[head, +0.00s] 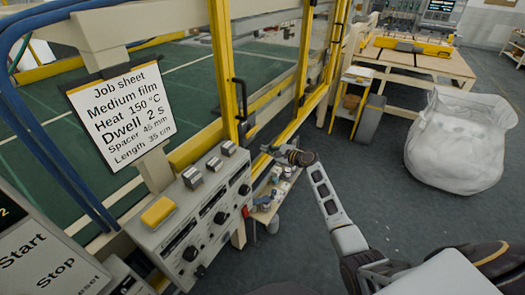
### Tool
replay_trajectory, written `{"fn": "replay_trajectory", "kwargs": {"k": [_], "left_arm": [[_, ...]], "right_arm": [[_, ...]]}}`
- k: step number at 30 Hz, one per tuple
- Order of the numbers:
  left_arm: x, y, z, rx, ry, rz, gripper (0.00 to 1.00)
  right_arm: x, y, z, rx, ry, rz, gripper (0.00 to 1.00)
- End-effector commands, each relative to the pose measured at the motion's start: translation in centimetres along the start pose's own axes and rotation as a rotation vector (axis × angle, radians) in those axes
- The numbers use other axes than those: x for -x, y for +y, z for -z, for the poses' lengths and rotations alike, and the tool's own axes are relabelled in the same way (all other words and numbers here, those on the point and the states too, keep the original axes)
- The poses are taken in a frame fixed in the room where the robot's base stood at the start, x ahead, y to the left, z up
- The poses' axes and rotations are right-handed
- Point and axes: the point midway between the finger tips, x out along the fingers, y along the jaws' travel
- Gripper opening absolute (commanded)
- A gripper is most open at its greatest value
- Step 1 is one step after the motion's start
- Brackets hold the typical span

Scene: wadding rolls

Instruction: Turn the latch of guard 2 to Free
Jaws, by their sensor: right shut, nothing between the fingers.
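A guard with yellow uprights (222,70) and clear panels stands in the upper middle of the head view. A black handle (241,98) is on its frame, with a small dark fitting (248,124) just below. I cannot read a guard number or a Free mark, and cannot tell which part is the latch of guard 2. My right gripper (271,149) is shut and empty, low in front of the guard frame, below and right of the handle. Whether it touches anything is unclear. My left gripper is not in view.
A grey control box (195,225) with knobs and switches stands left of my right arm. A job sheet (120,108) hangs above it. A low shelf (265,212) with small items is below my gripper. A white sack (460,145) stands right on open grey floor.

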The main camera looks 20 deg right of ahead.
Motion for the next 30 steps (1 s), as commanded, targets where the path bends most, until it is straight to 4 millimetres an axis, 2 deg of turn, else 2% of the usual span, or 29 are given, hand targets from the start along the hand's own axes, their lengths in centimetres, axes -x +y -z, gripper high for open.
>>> {"fn": "replay_trajectory", "kwargs": {"k": [9, 30], "left_arm": [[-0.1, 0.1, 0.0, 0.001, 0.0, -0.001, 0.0], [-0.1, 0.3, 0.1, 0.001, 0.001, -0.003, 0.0]], "right_arm": [[2.1, -0.4, 0.1, 0.0, 0.0, -0.001, 0.0], [2.3, -0.4, 0.1, 0.012, 0.0, 0.0, 0.0]]}}
